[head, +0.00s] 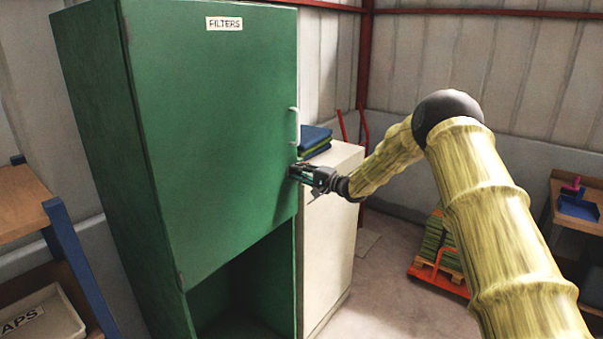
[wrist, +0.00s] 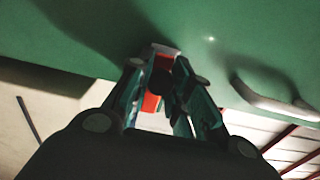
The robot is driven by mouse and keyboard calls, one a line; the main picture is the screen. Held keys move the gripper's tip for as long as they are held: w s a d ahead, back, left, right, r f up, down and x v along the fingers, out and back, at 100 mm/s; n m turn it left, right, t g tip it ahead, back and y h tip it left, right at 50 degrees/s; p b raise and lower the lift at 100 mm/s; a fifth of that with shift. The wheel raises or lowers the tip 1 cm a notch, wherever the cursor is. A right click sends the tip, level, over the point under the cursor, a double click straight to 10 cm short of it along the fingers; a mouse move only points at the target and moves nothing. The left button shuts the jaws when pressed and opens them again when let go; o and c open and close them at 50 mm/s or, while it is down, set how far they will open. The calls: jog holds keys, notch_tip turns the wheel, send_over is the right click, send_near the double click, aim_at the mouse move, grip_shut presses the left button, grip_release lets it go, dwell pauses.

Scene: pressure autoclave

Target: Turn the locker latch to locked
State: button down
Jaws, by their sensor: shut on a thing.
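The green locker (head: 215,120) stands at centre left in the head view, with a FILTERS sign on its shut upper door. My gripper (head: 297,173) is at the door's right edge, below the pale handle (head: 294,125). In the wrist view my gripper (wrist: 165,68) is shut on the latch (wrist: 165,50), a small grey piece at the door face with red (wrist: 151,103) showing between the fingers. The fingers hide most of the latch, and in the head view it is hidden. I cannot tell which way it is turned. The handle also shows in the wrist view (wrist: 262,95).
A cream cabinet (head: 333,225) with folded blue cloths (head: 315,138) on top stands close to the locker's right side. The locker's lower bay is open. A wooden bench (head: 22,205) is at left. An orange pallet truck (head: 437,277) stands on the floor to the right.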

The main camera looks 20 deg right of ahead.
jog(key=shift+d+r, duration=0.15)
jog(key=shift+r, duration=0.1)
jog(key=c, duration=1.3)
grip_release()
jog(key=shift+w+f, duration=0.1)
jog(key=shift+d, duration=0.1)
jog(key=shift+f, duration=0.1)
jog(key=v, duration=1.2)
